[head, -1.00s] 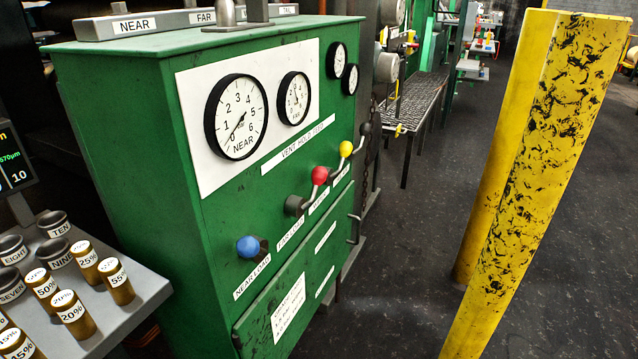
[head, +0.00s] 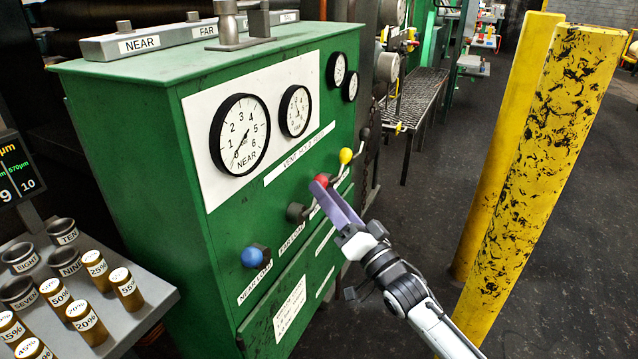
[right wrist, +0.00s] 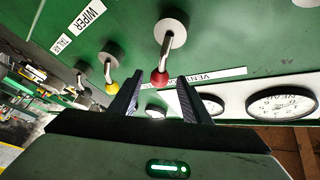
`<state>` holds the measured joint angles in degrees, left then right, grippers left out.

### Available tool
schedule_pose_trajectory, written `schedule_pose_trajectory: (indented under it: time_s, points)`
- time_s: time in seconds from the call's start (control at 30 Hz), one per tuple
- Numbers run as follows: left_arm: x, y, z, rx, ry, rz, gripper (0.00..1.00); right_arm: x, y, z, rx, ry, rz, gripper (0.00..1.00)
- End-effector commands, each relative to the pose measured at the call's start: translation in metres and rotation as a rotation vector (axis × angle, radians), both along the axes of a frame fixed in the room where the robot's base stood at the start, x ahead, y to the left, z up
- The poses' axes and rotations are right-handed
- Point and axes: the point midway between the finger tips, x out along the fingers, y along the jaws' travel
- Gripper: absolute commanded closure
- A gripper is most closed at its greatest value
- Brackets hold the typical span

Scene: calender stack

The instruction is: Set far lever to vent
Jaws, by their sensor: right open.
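The green cabinet (head: 170,160) carries a row of levers below a white strip that starts with VENT. The red-knobbed lever (head: 321,180) is second from the left; its arm angles up and right from its hub, and its label is partly covered. My right gripper (head: 318,186) is at the red knob. In the right wrist view the open fingers (right wrist: 157,88) point at the cabinet, with the red knob (right wrist: 160,78) between their tips. Whether they touch it I cannot tell. My left gripper is not in view.
The blue-knobbed lever (head: 253,257), labelled NEAR LOAD, is to the left. The yellow-knobbed lever (head: 346,155) and a black-knobbed lever (head: 365,133) are to the right. Yellow posts (head: 545,150) stand at right.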

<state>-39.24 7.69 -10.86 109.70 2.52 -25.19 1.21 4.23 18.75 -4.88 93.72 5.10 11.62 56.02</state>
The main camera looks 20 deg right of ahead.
Motion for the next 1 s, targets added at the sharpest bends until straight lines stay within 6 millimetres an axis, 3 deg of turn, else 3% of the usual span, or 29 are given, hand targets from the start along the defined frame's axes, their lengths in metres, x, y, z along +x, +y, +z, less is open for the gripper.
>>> schedule_pose_trajectory:
  time_s: [0.23,0.6,0.87,1.0]
  points:
    - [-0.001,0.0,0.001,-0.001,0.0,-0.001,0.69,0.031,0.005,0.01,-0.002,0.001,-0.001,0.57]
    - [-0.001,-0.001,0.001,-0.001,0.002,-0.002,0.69,0.037,0.006,0.011,-0.001,0.003,0.0,0.57]
    - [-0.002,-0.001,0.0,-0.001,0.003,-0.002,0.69,0.037,0.006,0.011,-0.001,0.003,0.0,0.99]
    - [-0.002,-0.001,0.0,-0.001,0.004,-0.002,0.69,0.037,0.006,0.011,-0.001,0.003,0.0,1.0]
